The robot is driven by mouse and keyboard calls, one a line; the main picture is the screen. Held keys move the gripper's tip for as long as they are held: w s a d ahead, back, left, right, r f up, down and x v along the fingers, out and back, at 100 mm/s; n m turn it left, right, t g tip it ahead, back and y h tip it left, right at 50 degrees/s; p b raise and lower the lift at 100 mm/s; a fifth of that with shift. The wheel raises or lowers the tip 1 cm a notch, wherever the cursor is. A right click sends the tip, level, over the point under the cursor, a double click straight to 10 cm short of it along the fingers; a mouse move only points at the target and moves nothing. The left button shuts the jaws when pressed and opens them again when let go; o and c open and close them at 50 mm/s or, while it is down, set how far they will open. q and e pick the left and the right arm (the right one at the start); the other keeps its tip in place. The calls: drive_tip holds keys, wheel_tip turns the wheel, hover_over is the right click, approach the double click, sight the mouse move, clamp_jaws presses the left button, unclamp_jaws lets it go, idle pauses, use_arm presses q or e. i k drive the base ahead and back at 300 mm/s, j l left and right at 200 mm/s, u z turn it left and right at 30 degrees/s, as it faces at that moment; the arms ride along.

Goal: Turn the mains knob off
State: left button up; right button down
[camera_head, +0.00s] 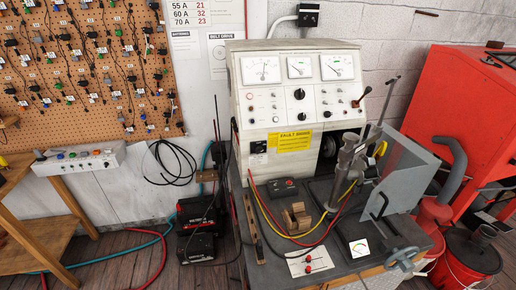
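The cream test bench (238,110) stands in the middle with three dial meters along its top. Two black knobs sit one above the other in the panel's centre, the upper knob (299,93) and the lower knob (301,117). Neither of my grippers is in view.
A metal clamp post (346,165) and a grey guard plate (408,170) stand on the bench's right side. Cables, a small black box (285,188) and a wooden block (296,217) lie on the bench top. A red cabinet (455,100) is at right.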

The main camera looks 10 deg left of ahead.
sight(259, 149)
drive_tip(key=k+u, duration=0.1)
drive_tip(key=u, duration=0.3)
drive_tip(key=k+j+u, duration=0.1)
drive_tip(key=u, duration=0.3)
drive_tip(key=k+j+u, duration=0.1)
drive_tip(key=u, duration=0.3)
